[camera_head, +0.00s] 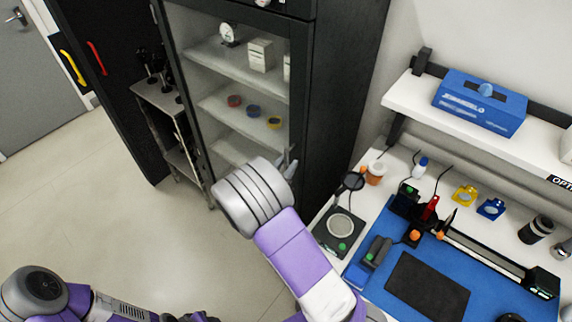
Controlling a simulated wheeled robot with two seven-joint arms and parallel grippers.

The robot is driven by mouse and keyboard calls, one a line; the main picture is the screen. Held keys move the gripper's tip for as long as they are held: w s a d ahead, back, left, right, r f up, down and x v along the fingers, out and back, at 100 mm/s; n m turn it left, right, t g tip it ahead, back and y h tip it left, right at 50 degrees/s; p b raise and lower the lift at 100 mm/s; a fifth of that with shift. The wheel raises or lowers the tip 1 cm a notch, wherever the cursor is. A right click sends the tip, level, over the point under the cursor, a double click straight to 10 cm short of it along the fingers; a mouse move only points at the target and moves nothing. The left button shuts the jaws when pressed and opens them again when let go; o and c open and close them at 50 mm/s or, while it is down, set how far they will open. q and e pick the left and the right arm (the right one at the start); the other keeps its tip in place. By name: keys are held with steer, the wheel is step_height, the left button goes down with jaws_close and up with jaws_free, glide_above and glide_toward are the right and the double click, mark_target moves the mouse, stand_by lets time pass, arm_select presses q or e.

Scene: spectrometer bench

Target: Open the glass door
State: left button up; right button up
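The glass door (240,125) is on a tall black-framed cabinet at top centre. It looks shut, with shelves and small items visible behind it. My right arm reaches up from the bottom centre to the lower right part of the door. A small grey tip of my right gripper (289,167) shows past my wrist, close to the door's right edge. My wrist hides most of this gripper and the lower part of the door. I cannot tell whether the fingers touch the door or its handle. My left arm lies low at the bottom left, and its gripper is not clearly visible.
A white bench with a blue mat (385,285) and several optical parts stands at right, close to my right arm. A blue box (480,102) sits on the shelf above. A small grey rack (160,97) stands left of the cabinet. The floor (95,210) at left is clear.

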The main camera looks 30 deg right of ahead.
steer(key=shift+d, duration=0.15)
jaws_close()
